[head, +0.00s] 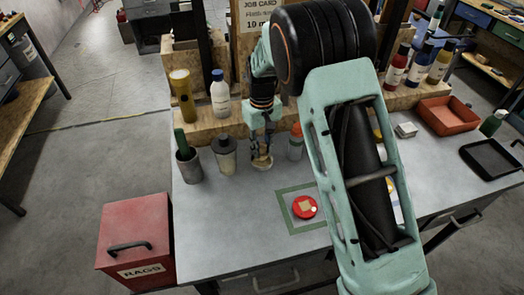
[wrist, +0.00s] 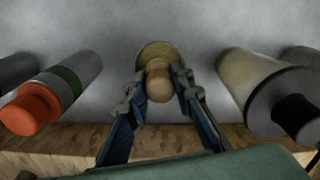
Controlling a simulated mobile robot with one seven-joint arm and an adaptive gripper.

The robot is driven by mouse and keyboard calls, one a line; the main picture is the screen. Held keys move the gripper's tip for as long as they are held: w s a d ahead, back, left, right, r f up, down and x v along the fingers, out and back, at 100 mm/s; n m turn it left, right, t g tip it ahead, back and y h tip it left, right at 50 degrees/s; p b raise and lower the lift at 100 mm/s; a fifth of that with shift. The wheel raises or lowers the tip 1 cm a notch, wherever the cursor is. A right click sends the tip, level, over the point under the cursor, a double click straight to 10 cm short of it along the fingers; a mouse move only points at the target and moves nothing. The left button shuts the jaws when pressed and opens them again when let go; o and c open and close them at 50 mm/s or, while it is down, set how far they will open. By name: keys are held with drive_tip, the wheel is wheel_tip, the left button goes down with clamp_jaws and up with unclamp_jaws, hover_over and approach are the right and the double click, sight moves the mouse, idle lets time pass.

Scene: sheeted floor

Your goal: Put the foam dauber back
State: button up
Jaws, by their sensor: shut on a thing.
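The foam dauber shows in the wrist view as a round tan wooden knob (wrist: 159,82) with a wider beige disc (wrist: 150,50) under it. My gripper (wrist: 159,90) is shut on the knob, one finger at each side. In the head view my gripper (head: 262,148) points down over the grey bench, and the dauber (head: 262,163) shows at its tips, low at the bench top. I cannot tell whether it touches the bench. A red round dish (head: 298,212) with a tan patch and a white spot lies inside a green outlined square (head: 288,224) to the right, apart from the dauber.
A grey canister (head: 224,162) with a dark top stands left of my gripper, and an orange-capped bottle (head: 295,148) stands close right. A dark cup (head: 188,170) is further left. A wooden shelf (head: 208,127) is behind. The front left bench is clear.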

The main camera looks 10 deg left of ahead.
sight(262, 144)
drive_tip(key=shift+f, duration=1.05)
drive_tip(key=shift+f, duration=0.25)
drive_tip(key=o, duration=1)
drive_tip(key=shift+r, duration=0.1)
wheel_tip(262, 144, up, 12)
drive_tip(key=shift+r+b, duration=0.2)
drive_tip(key=shift+b, duration=0.15)
